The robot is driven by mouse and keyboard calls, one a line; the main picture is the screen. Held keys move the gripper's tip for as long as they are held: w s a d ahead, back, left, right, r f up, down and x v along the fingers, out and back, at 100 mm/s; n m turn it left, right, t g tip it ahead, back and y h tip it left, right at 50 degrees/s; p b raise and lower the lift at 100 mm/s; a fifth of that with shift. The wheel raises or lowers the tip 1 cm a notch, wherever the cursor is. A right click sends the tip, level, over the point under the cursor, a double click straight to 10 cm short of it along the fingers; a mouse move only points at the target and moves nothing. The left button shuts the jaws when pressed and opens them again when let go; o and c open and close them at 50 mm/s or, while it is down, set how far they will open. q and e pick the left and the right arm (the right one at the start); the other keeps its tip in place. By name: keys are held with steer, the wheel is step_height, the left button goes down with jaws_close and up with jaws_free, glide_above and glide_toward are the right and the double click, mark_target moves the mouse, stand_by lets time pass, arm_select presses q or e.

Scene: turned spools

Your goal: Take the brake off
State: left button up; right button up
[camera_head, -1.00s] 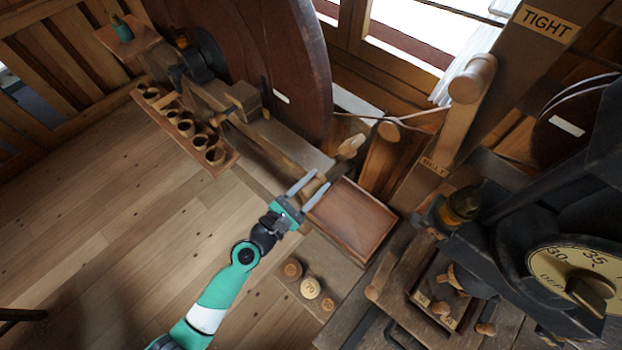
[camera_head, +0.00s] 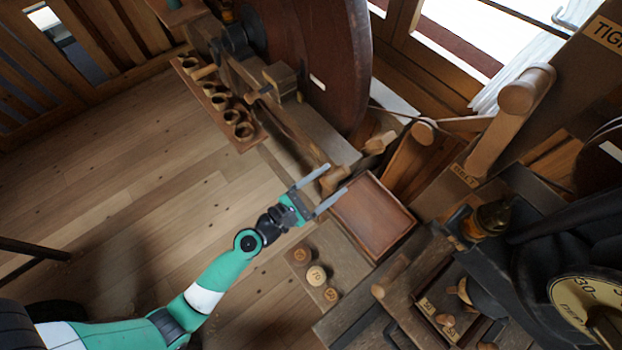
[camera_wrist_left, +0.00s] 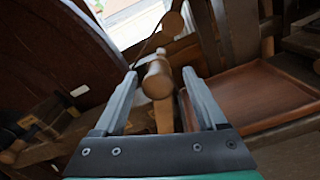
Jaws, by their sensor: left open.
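A long wooden bar (camera_head: 296,133) runs beside the big dark wheel and ends in a rounded wooden handle (camera_head: 331,181); it looks like the brake lever, though I see no label on it. My left gripper (camera_head: 336,178) is open, with its two grey fingers on either side of the handle end. In the left wrist view the rounded handle (camera_wrist_left: 157,80) shows between the open fingertips (camera_wrist_left: 160,75). I cannot tell whether a finger touches it. My right gripper is not in view.
A shallow wooden tray (camera_head: 372,216) lies just right of the gripper. Round number weights (camera_head: 317,275) sit on a board below. The large wheel (camera_head: 320,60) stands behind. A BELT lever (camera_head: 505,125) stands at the right. The floor (camera_head: 150,170) at left is clear.

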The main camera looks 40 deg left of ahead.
arm_select(q)
steer(key=s+a+b, duration=0.1)
steer(key=s, duration=0.7)
steer(key=shift+s+a, duration=0.1)
